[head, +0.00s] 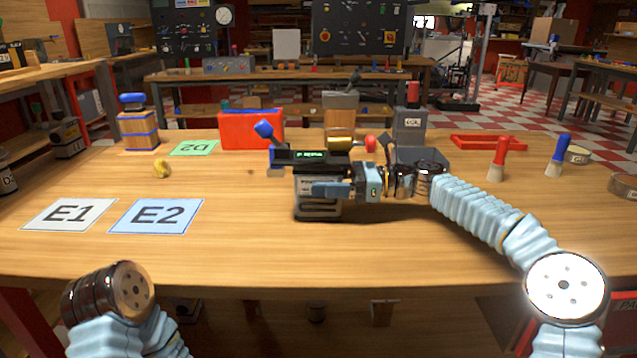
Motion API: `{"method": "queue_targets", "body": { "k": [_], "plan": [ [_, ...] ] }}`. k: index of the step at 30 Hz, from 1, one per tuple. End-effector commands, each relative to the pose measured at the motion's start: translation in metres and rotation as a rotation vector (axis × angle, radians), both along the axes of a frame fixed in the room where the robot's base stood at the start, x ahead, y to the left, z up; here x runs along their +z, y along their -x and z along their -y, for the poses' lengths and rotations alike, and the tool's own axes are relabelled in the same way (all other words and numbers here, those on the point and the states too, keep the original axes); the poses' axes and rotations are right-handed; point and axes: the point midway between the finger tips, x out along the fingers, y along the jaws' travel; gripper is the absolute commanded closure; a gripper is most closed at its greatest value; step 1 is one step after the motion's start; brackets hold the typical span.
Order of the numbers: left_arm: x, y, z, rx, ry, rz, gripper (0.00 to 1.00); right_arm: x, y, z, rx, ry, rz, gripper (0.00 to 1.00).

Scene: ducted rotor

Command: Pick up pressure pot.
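A squat grey metal unit with a dark top and a small green display (305,206) stands on the wooden table at the middle. I cannot tell for sure whether it is the pressure pot; no other thing is plainly a pot. My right gripper (322,190) reaches in from the right, its pale blue finger lying across the front of this unit. The far finger is hidden, so I cannot tell whether it is open or shut, or touching. My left arm shows only at the bottom left; its gripper is out of view.
Behind stand a red box (238,132), a grey box with a red top (410,126) and a red tray (487,142). A blue-banded wooden block (138,132) is at the left. Red (498,160) and blue (557,158) handled tools stand right.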

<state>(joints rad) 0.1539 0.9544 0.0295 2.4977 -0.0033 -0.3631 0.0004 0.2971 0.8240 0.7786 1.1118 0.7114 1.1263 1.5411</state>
Motion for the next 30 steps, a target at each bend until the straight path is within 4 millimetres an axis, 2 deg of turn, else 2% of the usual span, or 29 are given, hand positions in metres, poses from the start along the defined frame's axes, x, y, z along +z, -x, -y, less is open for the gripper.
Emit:
{"method": "queue_targets", "body": {
  "k": [2,11,14,19,26,30],
  "plan": [
    [0.000,0.000,0.000,0.000,0.000,0.000,0.01,0.000,0.000,0.000,0.000,0.000,0.000,0.55],
    [0.001,0.000,0.000,0.000,0.000,0.000,0.01,0.004,0.000,0.000,0.000,-0.002,0.002,0.55],
    [0.002,0.000,0.000,0.000,0.000,0.000,0.01,0.011,0.000,0.000,0.000,-0.001,0.003,0.55],
    [0.004,0.000,0.000,-0.001,0.000,0.000,0.01,0.038,0.003,0.000,-0.001,-0.001,0.007,0.55],
    [-0.002,0.000,0.000,0.000,0.000,0.000,0.01,0.091,0.051,-0.001,0.000,0.001,0.007,0.55],
    [-0.014,0.000,0.000,0.002,-0.001,0.000,0.01,0.105,0.088,-0.001,-0.002,0.003,0.005,0.55]
  ]
}}
